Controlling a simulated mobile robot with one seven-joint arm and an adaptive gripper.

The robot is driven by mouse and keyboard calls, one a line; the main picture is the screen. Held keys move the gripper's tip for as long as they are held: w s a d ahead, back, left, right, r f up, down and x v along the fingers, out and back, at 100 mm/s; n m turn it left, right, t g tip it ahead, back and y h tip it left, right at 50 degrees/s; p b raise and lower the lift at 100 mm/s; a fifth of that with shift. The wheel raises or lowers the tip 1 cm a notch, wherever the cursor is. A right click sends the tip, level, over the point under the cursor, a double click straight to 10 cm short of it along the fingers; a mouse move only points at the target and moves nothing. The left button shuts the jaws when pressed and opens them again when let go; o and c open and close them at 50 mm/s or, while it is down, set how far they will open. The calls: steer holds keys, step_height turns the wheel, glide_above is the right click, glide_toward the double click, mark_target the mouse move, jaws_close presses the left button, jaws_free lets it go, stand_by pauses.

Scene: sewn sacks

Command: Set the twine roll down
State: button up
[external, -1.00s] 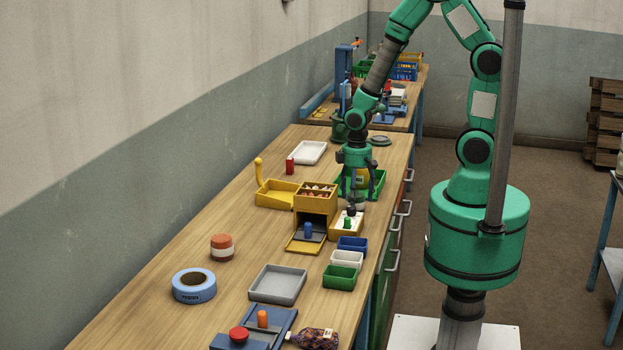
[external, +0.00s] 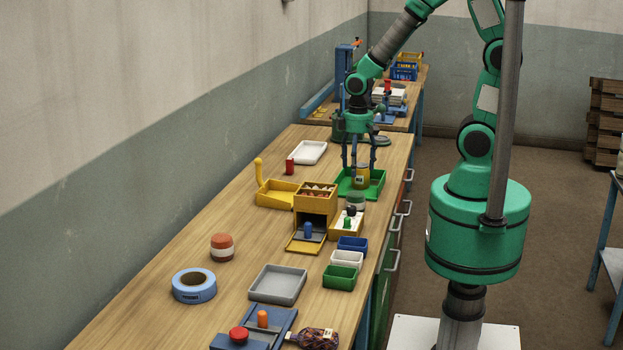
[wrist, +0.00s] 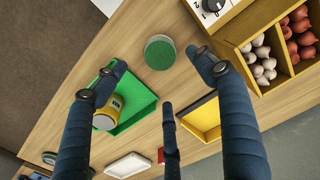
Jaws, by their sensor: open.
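The green twine roll (external: 356,200) stands upright on the wooden bench, between the green tray and the white box with a dial. In the wrist view its round green top (wrist: 159,53) shows beyond my fingertips, with bare wood around it. My gripper (external: 358,171) is open and empty above the bench, up and behind the roll, over the green tray. In the wrist view my gripper's fingers (wrist: 158,74) are spread apart and none touches the roll.
The green tray (external: 374,190) holds a yellow can (external: 361,176). A yellow divided box (external: 315,199) stands left of the roll. The white dial box (external: 340,226) stands in front. A white tray (external: 308,152) and red cylinder (external: 289,166) lie farther back.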

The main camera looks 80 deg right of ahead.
stand_by(0.6)
steer(key=s+a+r+t, duration=0.1)
steer(key=s+r+t, duration=0.1)
steer(key=r, duration=0.7)
steer(key=s+a+r+t, duration=0.1)
steer(key=s+r, duration=0.3)
steer(key=r, duration=0.6)
steer(key=s+a+r+t, duration=0.1)
steer(key=s+r+t, duration=0.1)
steer(key=r, duration=0.7)
steer(key=shift+s+a+r+t, duration=0.15)
steer(key=shift+s+a+t, duration=0.15)
steer(key=shift+s, duration=0.55)
steer(key=shift+f+b, duration=1.45)
steer(key=shift+f, duration=0.05)
